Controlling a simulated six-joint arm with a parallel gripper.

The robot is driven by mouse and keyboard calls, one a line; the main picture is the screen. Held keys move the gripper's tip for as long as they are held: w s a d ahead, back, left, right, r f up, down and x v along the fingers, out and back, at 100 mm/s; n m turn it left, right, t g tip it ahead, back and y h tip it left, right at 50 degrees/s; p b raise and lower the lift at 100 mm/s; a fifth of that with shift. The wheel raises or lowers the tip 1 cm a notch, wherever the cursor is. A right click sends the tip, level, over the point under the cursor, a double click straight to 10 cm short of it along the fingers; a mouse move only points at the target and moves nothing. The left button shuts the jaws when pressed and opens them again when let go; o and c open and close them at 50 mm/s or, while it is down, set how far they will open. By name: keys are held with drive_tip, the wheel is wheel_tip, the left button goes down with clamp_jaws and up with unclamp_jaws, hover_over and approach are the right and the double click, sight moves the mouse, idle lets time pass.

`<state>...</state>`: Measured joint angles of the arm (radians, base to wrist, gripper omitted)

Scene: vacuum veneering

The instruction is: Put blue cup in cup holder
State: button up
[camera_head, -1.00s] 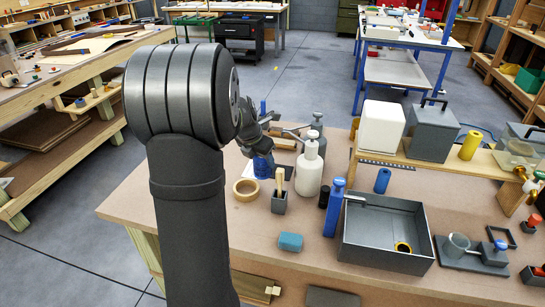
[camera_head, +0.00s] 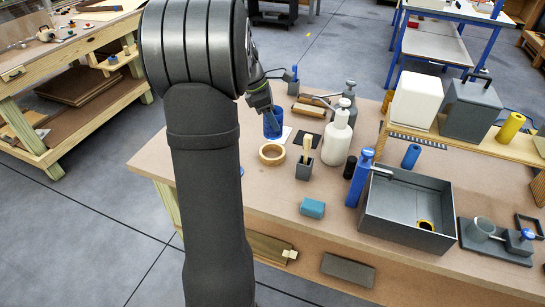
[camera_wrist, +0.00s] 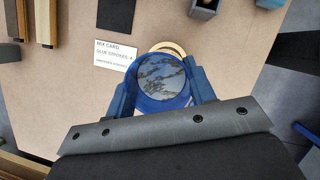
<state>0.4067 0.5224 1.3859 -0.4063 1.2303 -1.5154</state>
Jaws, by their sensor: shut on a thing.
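The blue cup (camera_head: 273,123) is in my gripper (camera_head: 264,106), near the left back part of the table. In the wrist view the cup (camera_wrist: 161,98) sits between the two blue fingers of my gripper (camera_wrist: 163,92), which are shut on its sides. Its round mouth faces the camera and shows a mottled grey inside. I cannot tell how far its base is above the table.
A white bottle (camera_head: 337,142), a blue bottle (camera_head: 358,180) and a grey tray (camera_head: 390,225) stand between cup and holder. A raised wooden shelf (camera_head: 450,143) carries boxes behind.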

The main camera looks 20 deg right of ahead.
drive_tip(key=shift+w, duration=0.1)
drive_tip(key=shift+a+f+m, duration=0.1)
drive_tip(key=shift+f+m, duration=0.2)
drive_tip(key=shift+f, duration=0.1)
wheel_tip(320, 180, down, 9)
drive_tip(key=shift+f, duration=0.1)
drive_tip(key=o, duration=1.1)
drive_tip(key=shift+c, duration=0.2)
drive_tip(key=v, duration=1.2)
drive_tip(key=shift+w, duration=0.15)
